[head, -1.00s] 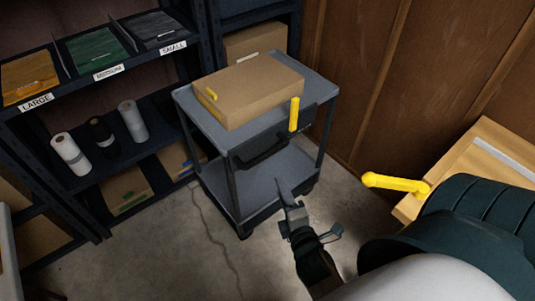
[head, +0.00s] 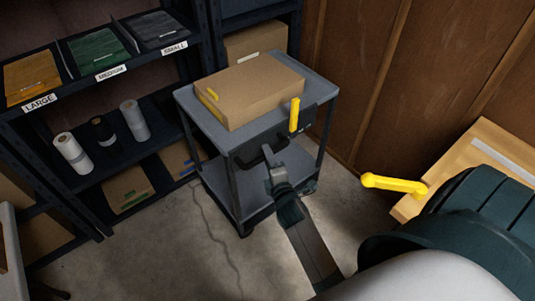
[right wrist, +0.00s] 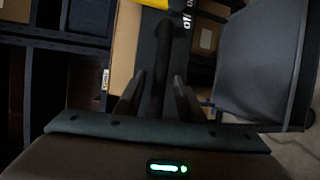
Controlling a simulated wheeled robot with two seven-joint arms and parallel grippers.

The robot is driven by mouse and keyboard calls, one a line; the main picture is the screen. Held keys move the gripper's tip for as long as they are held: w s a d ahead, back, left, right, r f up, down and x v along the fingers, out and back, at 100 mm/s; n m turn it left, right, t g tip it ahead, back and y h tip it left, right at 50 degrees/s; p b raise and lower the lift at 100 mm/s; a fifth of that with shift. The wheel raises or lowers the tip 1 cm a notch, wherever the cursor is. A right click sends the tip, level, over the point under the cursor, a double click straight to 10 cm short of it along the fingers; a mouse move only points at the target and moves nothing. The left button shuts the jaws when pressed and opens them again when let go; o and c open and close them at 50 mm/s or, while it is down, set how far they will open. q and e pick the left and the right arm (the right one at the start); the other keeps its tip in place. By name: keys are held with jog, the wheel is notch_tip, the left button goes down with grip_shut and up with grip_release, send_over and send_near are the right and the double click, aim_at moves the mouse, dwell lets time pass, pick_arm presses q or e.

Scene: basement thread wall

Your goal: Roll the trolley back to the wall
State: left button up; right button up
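The trolley (head: 226,153) stands in the middle of the head view, a grey two-shelf cart with dark posts. A dark handle (head: 244,158) is on its near side. My right gripper (head: 267,154) is at this handle. In the right wrist view the two fingers (right wrist: 153,95) stand apart on either side of the dark handle bar (right wrist: 161,55), with gaps visible, so it looks open around the bar. A brown cardboard box (head: 252,90) lies on the trolley's top. A yellow upright lever (head: 294,115) is on the handle-side panel. My left gripper is not in view.
A brown wooden wall (head: 345,65) is behind the trolley to the right. A dark shelf rack (head: 75,195) with labelled bins and rolls stands at left. A cardboard box (head: 258,43) is behind. Concrete floor (head: 170,255) is clear in front. A yellow bar (head: 393,184) sticks out at right.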

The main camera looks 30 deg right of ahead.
jog(key=shift+x, duration=0.9)
